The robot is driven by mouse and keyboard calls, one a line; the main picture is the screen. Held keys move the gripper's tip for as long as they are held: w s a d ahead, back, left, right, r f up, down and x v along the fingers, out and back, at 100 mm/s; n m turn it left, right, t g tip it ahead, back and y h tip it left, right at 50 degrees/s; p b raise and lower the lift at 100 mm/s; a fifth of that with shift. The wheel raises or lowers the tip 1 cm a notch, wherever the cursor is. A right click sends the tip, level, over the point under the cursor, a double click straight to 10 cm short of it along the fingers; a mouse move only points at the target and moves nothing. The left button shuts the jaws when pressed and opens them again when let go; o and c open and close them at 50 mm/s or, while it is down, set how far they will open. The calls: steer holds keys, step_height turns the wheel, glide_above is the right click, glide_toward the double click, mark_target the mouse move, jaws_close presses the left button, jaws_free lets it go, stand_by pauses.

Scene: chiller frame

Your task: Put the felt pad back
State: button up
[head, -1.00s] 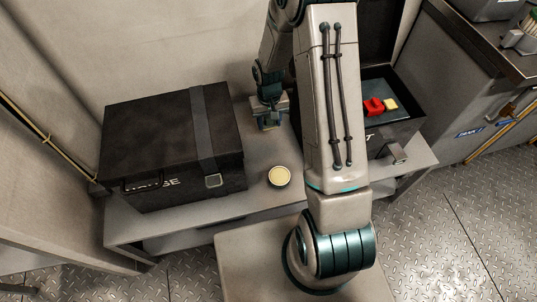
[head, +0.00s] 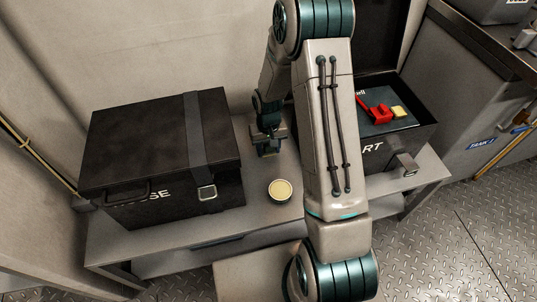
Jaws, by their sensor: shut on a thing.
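My gripper (head: 267,148) hangs low over the grey bench, just right of the closed black case and behind the round tin. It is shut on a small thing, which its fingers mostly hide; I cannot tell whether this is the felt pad. The round tin (head: 280,190) stands on the bench with a pale yellow top, apart from the gripper. The open black case (head: 418,136) on the right holds a red thing (head: 379,113) and a small yellow block (head: 399,111) on a dark surface. No other thing is clearly a felt pad.
The closed black case (head: 150,150) with a grey strap fills the bench's left. The bench (head: 230,226) is bare around the tin. My arm covers the bench's middle and the open case's left part. A wall stands behind; a metal counter (head: 465,100) is at right.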

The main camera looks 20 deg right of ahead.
steer(key=shift+f, duration=1.25)
steer(key=shift+f+b, duration=0.2)
steer(key=shift+b, duration=0.2)
steer(key=o, duration=1)
steer(key=shift+r, duration=0.15)
